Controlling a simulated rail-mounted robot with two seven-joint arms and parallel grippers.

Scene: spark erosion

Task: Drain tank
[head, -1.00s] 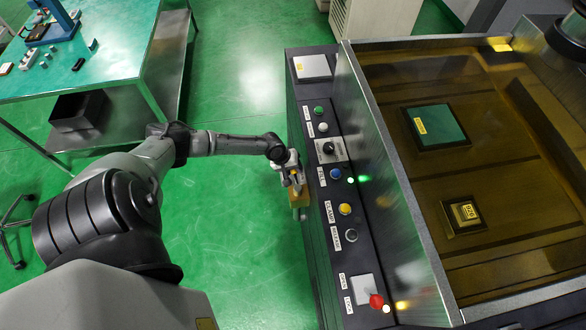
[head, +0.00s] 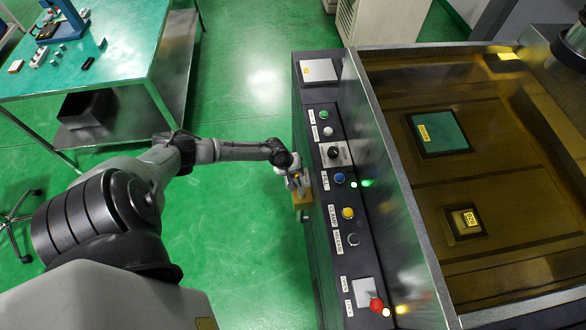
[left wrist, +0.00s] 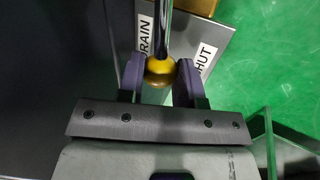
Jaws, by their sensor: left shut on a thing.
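The tank (head: 500,175) stands at the right in the head view, with amber liquid over its floor. A grey plate beyond carries a partly covered label ending in "RAIN" (left wrist: 146,38) on the left and a "SHUT" label (left wrist: 204,55) on the right. My right gripper is not in view.
A control panel (head: 335,200) with coloured buttons and a red knob (head: 376,305) runs along the tank. A green-topped block (head: 438,132) and a smaller block (head: 465,221) sit in the tank. A workbench (head: 100,75) stands at upper left. Green floor between is clear.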

